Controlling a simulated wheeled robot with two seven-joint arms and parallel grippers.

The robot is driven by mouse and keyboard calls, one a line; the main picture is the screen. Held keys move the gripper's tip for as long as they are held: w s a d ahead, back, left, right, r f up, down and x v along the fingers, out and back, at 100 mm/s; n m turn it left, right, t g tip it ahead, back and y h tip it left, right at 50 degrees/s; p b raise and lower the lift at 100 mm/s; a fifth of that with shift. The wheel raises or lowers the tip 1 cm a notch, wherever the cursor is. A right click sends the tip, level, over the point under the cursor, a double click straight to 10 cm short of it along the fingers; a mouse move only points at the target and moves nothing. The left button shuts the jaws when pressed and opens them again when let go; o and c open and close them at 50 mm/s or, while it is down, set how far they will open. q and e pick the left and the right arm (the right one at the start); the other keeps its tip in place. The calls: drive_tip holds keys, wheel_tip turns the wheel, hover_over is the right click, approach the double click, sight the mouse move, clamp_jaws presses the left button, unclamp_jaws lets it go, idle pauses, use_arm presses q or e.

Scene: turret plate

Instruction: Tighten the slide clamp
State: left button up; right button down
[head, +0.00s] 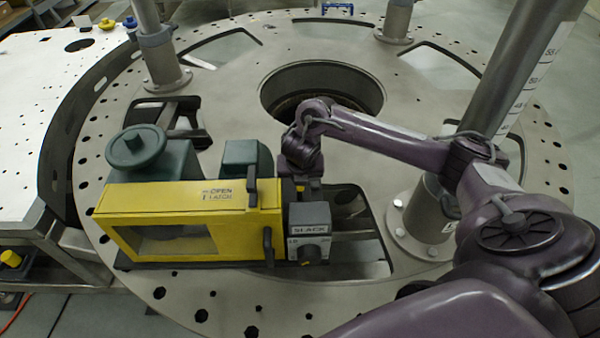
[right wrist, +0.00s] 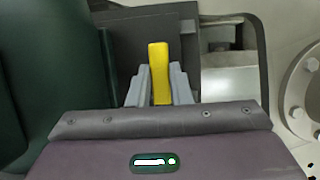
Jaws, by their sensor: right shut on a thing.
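My right gripper (right wrist: 156,88) is shut on a yellow tab (right wrist: 159,72), which stands upright between the grey fingers in the right wrist view. In the head view the right gripper (head: 300,178) reaches down behind a grey box marked SLACK (head: 309,240), and its fingertips are mostly hidden. A yellow housing (head: 150,215) marked OPEN and LATCH, with a window in its front, stands left of the box. I cannot tell for certain whether the yellow tab is the slide clamp's lever. My left gripper is not in view.
A dark green handwheel (head: 136,147) and green block (head: 243,158) stand behind the housing. The round plate (head: 230,85) has a large central hole and several slots. A thick grey post (head: 515,75) rises at right, close to my right arm. A white-topped table (head: 55,110) is at left.

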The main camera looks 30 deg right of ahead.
idle(0.3)
drive_tip(key=c, duration=1.3)
unclamp_jaws()
drive_tip(key=v, duration=0.3)
drive_tip(key=shift+w+r, duration=0.1)
drive_tip(key=p+v, duration=0.3)
drive_tip(key=v, duration=0.1)
drive_tip(key=shift+r, duration=0.2)
drive_tip(key=shift+a+r, duration=0.1)
drive_tip(key=shift+r, duration=0.05)
